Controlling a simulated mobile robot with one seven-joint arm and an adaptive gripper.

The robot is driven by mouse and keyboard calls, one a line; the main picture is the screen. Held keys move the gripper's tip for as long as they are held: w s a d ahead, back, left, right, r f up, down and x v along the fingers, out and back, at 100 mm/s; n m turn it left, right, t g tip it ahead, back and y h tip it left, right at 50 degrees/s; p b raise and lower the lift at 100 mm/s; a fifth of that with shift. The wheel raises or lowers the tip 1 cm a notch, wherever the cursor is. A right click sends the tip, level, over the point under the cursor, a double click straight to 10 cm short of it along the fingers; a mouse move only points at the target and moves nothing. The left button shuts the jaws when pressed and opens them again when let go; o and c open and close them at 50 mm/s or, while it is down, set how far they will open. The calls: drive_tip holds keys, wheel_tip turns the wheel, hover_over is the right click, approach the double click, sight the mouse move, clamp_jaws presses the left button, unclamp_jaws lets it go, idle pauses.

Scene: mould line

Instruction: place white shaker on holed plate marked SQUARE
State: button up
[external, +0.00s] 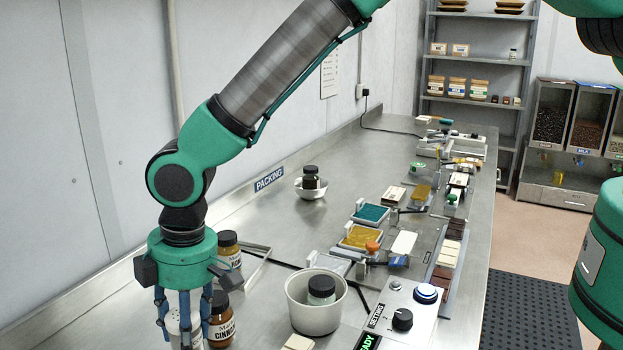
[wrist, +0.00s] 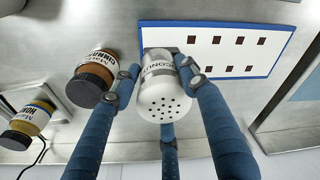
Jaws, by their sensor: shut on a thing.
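My gripper (wrist: 160,85) is shut on the white shaker (wrist: 166,104), with its blue fingers around the shaker's sides. The shaker's holed white top and part of its label show in the wrist view. In the external view my gripper (external: 186,325) is at the lower left, and its fingers hide most of the shaker. A white plate with a blue border and small square holes (wrist: 255,55) lies at the top right of the wrist view. The shaker overlaps its left end; I cannot tell whether they touch. No SQUARE marking is readable.
A cinnamon jar (wrist: 92,78) stands close beside the shaker, with a honey jar (wrist: 28,122) farther left. A white pot (external: 316,313) holding a dark-lidded jar stands right of my gripper. A small bowl (external: 311,192) with a jar stands farther back. Moulds line the counter's right side.

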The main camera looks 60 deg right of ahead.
idle(0.3)
drive_tip(key=o, duration=1.3)
drive_tip(key=shift+f, duration=0.1)
drive_tip(key=shift+s+d+r+b, duration=0.2)
drive_tip(key=shift+r+b, duration=0.15)
drive_tip(key=shift+r, duration=1.7)
drive_tip(key=shift+s+d+r+b, duration=0.15)
drive_tip(key=shift+r+b, duration=0.25)
drive_tip(key=shift+r, duration=1.6)
drive_tip(key=shift+s+d+r+b, duration=0.2)
drive_tip(key=shift+r+b, duration=0.15)
drive_tip(key=shift+r, duration=1.7)
